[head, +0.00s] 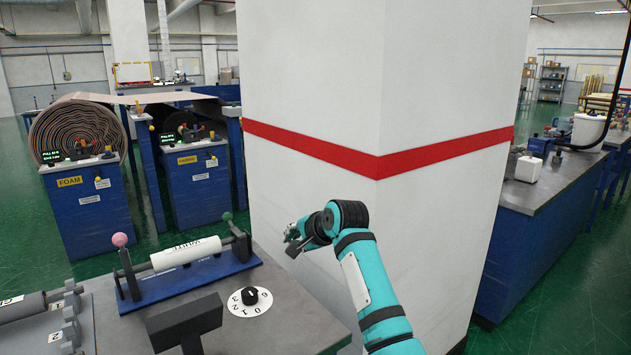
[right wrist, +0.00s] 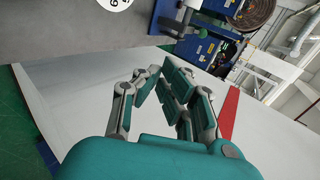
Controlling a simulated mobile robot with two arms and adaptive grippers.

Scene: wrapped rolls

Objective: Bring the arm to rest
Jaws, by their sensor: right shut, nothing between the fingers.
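My right arm (head: 364,270), teal with black joints, comes in from the bottom of the head view. Its right gripper (head: 295,240) is small and partly turned away there, held in front of the white pillar (head: 320,80) near the edge of the grey table. In the right wrist view the gripper (right wrist: 160,76) is shut and empty, with the pillar behind it. My left arm and gripper do not show.
A white roll (head: 186,253) lies on a blue stand (head: 190,278) on the grey table (head: 290,320), beside a numbered dial (head: 249,298). Blue machines (head: 197,184) stand behind at left. A blue counter (head: 530,235) stands right of the pillar.

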